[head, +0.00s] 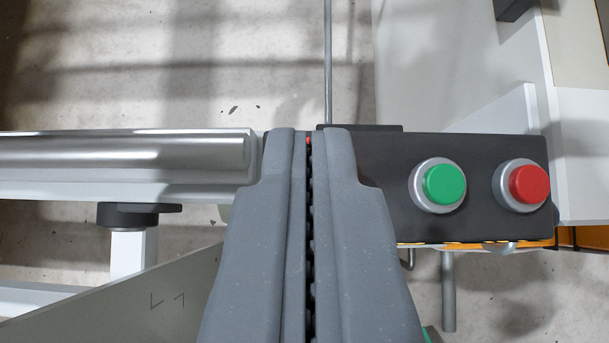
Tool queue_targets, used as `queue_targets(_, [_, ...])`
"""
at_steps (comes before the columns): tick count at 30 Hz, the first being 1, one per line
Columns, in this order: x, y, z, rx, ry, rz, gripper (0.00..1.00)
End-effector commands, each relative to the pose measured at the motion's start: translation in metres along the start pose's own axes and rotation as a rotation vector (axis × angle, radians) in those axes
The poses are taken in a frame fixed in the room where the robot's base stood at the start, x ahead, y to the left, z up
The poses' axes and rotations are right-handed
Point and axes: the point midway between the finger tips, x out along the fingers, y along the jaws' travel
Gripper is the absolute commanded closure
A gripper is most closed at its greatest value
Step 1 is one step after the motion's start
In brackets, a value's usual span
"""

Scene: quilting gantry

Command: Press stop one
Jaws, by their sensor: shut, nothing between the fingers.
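My gripper (309,136) is shut and empty, with its grey fingers pointing up the picture. The fingertips overlap the left end of a black control box (375,190). On the box, right of my gripper, are a green button (445,185) and a red button (529,185), each in a silver ring. My gripper is apart from both in the picture. A small sliver of red shows in the narrow gap between the fingertips; what it belongs to is hidden behind the fingers. I cannot tell whether the fingertips touch anything.
A shiny metal rail (120,153) runs in from the left to my fingers. A black knob (135,214) sits under it on a white post. White machine panels (450,60) stand at upper right. A thin vertical rod (328,60) rises above the fingers. Concrete floor (250,60) lies below.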

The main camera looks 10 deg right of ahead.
Motion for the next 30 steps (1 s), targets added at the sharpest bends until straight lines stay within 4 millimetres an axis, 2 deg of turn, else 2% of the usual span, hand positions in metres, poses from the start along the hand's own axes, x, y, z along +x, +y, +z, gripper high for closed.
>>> queue_targets(6, [-0.037,-0.001,-0.001,0.000,0.003,-0.002,1.00])
queue_targets(15, [-0.080,-0.002,-0.001,-0.001,0.003,-0.003,1.00])
queue_targets(21, [-0.093,-0.002,0.001,-0.001,0.000,-0.002,1.00])
queue_targets(30, [-0.095,-0.001,0.001,-0.001,0.000,-0.002,1.00])
